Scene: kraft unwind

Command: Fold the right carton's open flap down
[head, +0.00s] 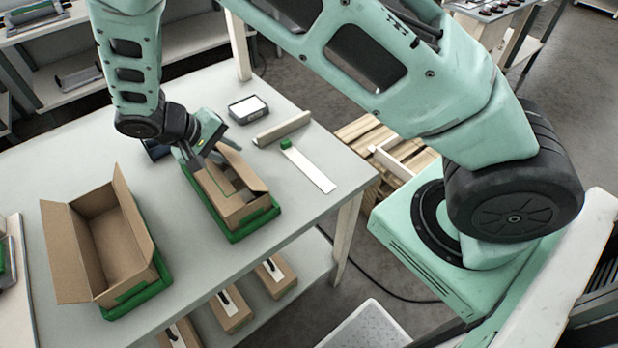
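The right carton (243,211) is a brown cardboard box in a green base (236,238) on the grey table. A raised flap (241,168) stands tilted along its right side. Part of its top looks open, and its far left corner is hidden by my gripper. My gripper (192,168) is over the carton's far left end, close to its edge. I cannot tell whether it touches the cardboard or how far its fingers are apart. The left carton (110,248) stands in another green base (140,297) with its flaps spread and its inside empty.
Behind the right carton are a small dark box with a white top (247,109), a brown roll (283,128) and a white strip with a green end (309,169). Smaller boxes (230,310) sit on the shelf below. The table between the cartons is clear.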

